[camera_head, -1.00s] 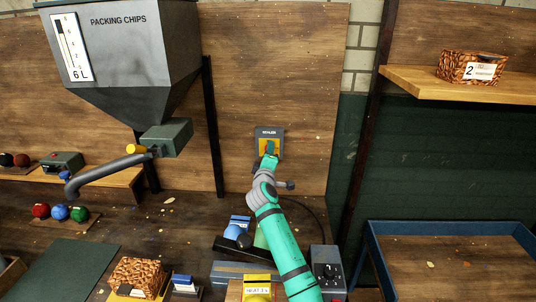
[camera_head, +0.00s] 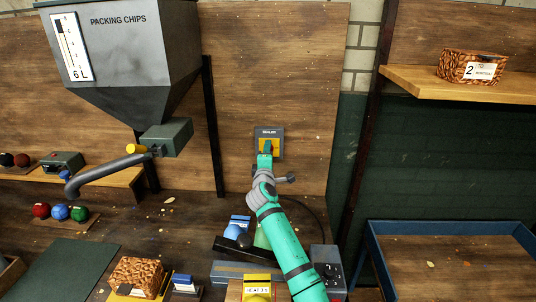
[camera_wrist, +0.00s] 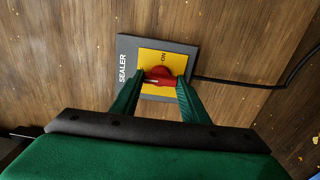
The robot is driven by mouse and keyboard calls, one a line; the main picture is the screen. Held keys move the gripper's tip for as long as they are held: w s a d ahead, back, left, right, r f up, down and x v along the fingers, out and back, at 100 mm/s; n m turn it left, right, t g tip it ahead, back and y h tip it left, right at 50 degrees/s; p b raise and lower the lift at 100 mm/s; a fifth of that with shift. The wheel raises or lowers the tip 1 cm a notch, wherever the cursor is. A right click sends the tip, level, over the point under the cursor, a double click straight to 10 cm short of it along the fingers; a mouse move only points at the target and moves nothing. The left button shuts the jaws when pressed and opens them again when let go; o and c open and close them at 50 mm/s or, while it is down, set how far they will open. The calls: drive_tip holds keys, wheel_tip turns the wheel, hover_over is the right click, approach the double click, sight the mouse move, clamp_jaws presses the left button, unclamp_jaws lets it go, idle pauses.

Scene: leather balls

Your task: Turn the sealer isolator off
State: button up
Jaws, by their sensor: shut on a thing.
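The sealer isolator (camera_head: 277,132) is a grey box with a yellow face on the upright wooden board, in the middle of the head view. In the wrist view the isolator (camera_wrist: 184,48) shows the word SEALER along its left side and ON on the yellow face. Its red knob (camera_wrist: 161,74) has a small pale mark at its left end. My gripper (camera_wrist: 161,79) is shut on the knob, with one green finger on each side. In the head view my gripper (camera_head: 267,149) covers the knob and the lower part of the face.
A black cable (camera_wrist: 240,84) runs from the isolator. The packing chips hopper (camera_head: 120,50) hangs to the left. The board around the isolator is clear.

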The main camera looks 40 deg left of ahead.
drive_tip(key=shift+s+a, duration=0.1)
drive_tip(key=shift+a, duration=0.05)
drive_tip(key=o, duration=1.1)
drive_tip(key=v, duration=1.1)
